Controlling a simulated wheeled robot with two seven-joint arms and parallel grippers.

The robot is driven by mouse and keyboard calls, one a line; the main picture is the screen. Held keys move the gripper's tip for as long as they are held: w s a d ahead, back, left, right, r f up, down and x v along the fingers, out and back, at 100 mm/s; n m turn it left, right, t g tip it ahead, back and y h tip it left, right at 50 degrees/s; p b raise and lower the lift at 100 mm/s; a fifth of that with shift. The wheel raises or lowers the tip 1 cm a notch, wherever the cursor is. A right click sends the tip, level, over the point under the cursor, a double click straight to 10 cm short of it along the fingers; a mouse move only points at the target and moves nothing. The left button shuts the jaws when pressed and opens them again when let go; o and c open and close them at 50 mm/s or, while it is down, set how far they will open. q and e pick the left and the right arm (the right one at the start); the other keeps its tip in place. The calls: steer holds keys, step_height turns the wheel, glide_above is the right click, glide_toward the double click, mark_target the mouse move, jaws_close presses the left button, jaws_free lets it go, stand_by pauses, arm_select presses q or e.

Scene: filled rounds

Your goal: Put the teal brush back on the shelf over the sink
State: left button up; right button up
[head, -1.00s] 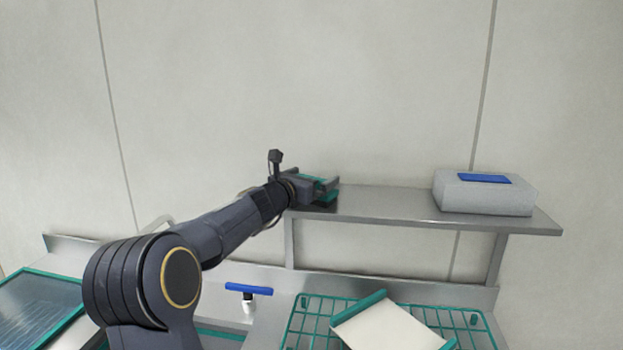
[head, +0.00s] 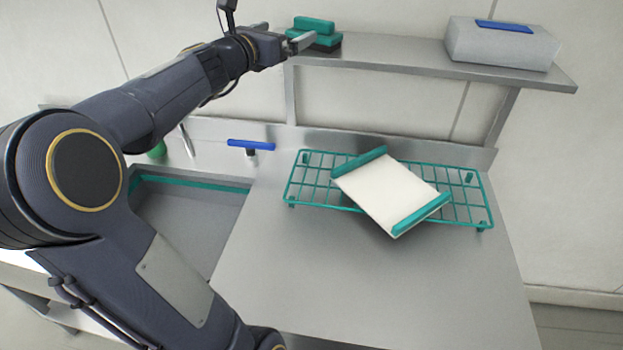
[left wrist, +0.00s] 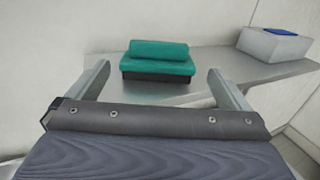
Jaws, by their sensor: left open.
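The teal brush (head: 314,30) rests on the left end of the metal shelf (head: 400,53), teal on top with a dark underside. In the left wrist view the brush (left wrist: 158,60) sits on the shelf beyond the fingertips, centred between them. My left gripper (head: 296,42) is open and empty, just to the left of the brush and apart from it. Its two fingers also show in the left wrist view (left wrist: 158,85). The sink (head: 190,215) is below, partly hidden by my left arm. My right gripper is not in view.
A grey box (head: 500,47) with a blue top patch stands at the shelf's right end. Below, a teal wire rack (head: 465,205) holds a tilted white tray (head: 385,190) with teal ends. A blue-handled tap (head: 250,144) is behind the sink. The front counter (head: 370,285) is clear.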

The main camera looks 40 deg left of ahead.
arm_select(q)
steer(key=s+d+f+m+g+h, duration=0.2)
steer(key=s+d+f+m+h, duration=0.2)
steer(key=d+m, duration=0.55)
steer(key=s+d+f+m+g+h, duration=0.35)
steer(key=d+m, duration=0.45)
steer(key=d, duration=0.3)
steer(key=s+d+f+m+g+y, duration=0.1)
steer(key=s+d+f+m+g, duration=0.2)
steer(key=s+f+m, duration=0.5)
steer(key=s+d+f+m+g+y, duration=0.1)
steer(key=s+d+f+m+g, duration=0.3)
steer(key=s+f+m, duration=0.5)
steer(key=shift+s+d+f+m, duration=0.3)
steer(key=shift+d+f+m, duration=0.25)
steer(key=shift+d+f, duration=0.15)
steer(key=shift+f+b, duration=0.7)
steer(key=shift+b, duration=0.05)
